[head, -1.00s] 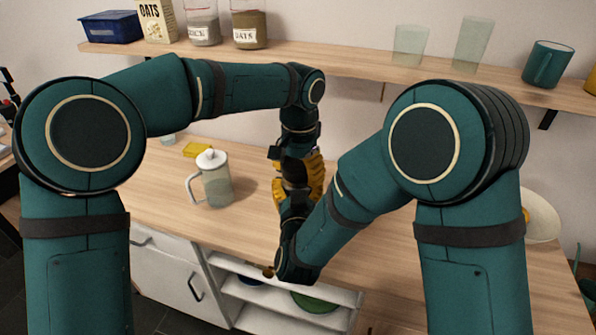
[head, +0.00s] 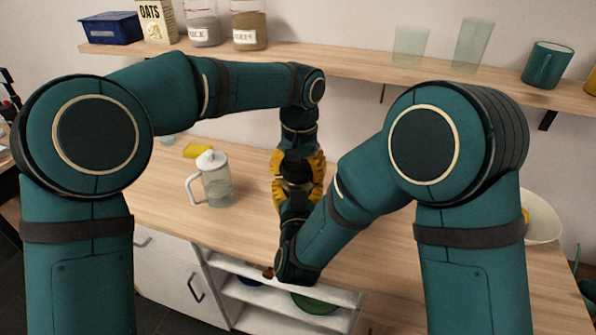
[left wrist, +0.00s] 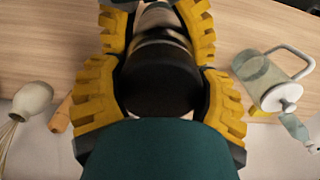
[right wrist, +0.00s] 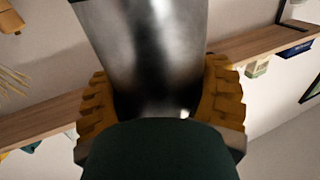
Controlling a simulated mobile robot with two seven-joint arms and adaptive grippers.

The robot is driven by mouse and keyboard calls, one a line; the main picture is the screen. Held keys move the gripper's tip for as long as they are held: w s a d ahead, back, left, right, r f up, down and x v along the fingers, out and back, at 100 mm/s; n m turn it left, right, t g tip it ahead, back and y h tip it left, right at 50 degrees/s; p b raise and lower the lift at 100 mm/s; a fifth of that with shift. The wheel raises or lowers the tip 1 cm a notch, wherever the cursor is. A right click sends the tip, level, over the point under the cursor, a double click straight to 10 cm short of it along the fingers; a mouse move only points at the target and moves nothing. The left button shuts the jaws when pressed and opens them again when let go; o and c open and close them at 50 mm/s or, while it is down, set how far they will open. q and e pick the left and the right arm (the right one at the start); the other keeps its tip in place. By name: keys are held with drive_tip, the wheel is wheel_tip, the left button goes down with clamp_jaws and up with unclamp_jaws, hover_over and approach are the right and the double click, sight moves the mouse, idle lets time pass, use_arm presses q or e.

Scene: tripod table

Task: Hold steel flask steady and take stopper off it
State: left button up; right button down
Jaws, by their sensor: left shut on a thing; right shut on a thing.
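My left gripper (head: 299,163) comes down from above and is shut on the black stopper (left wrist: 160,82), which sits between its yellow fingers in the left wrist view. My right gripper (head: 297,193) is directly below it and is shut on the steel flask (right wrist: 150,45), a shiny silver body filling the middle of the right wrist view. In the head view the fingers and arms hide most of the flask. The two grippers are very close together, one above the other. I cannot tell whether stopper and flask are touching.
A white-lidded glass pitcher (head: 215,180) stands on the wooden counter (head: 160,208) left of the grippers, with a yellow block (head: 197,150) behind it. A wall shelf (head: 350,68) holds jars, glasses and a mug (head: 547,65). An open lower shelf shows a green bowl (head: 315,303).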

use_arm(q)
drive_tip(key=shift+r, duration=0.15)
drive_tip(key=shift+r, duration=0.85)
drive_tip(key=shift+r, duration=0.15)
